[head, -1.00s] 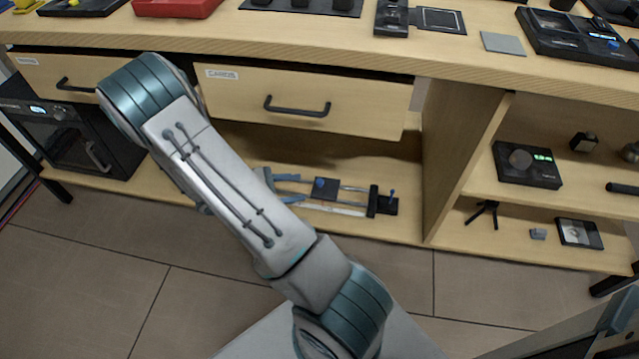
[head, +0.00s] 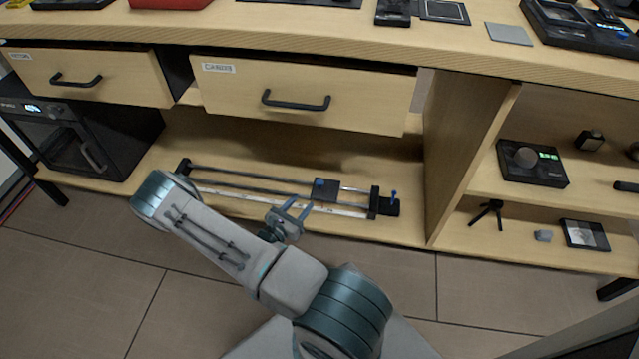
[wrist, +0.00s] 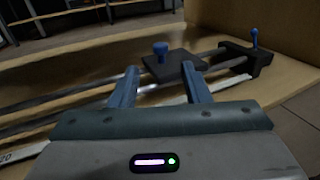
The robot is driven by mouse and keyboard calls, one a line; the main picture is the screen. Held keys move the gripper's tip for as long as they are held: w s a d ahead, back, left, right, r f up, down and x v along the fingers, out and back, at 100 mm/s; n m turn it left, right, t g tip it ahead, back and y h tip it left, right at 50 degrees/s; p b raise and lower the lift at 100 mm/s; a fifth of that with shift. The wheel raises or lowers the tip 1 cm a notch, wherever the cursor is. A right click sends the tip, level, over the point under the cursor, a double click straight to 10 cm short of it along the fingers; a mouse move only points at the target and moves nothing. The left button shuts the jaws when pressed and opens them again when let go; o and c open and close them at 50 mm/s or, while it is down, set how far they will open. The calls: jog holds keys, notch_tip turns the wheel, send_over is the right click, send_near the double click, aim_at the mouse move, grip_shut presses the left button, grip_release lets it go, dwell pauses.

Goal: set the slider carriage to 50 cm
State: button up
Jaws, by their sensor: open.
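The slider (head: 250,177) lies on the lower shelf under the drawers, with two dark rails, black end blocks and a white scale strip (head: 240,196) along its front. Its dark carriage (head: 326,188) has a blue knob and sits toward the right end; it also shows in the wrist view (wrist: 174,66). The right end block (head: 380,201) carries a blue lever. My gripper (head: 294,211) is open and empty, in front of the slider and just left of the carriage. In the wrist view, my fingers (wrist: 160,88) point at the carriage's near side. The scale figures by the carriage are not readable.
Two drawers (head: 305,95) above the shelf are slightly open. An upright panel (head: 455,150) stands right of the slider. A black box appliance (head: 85,140) stands at left. Right shelves hold a dial device (head: 532,163) and a small tripod (head: 488,212).

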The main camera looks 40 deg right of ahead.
aim_at(318, 184)
jog(key=b+x, duration=0.3)
jog(key=x, duration=0.8)
grip_shut()
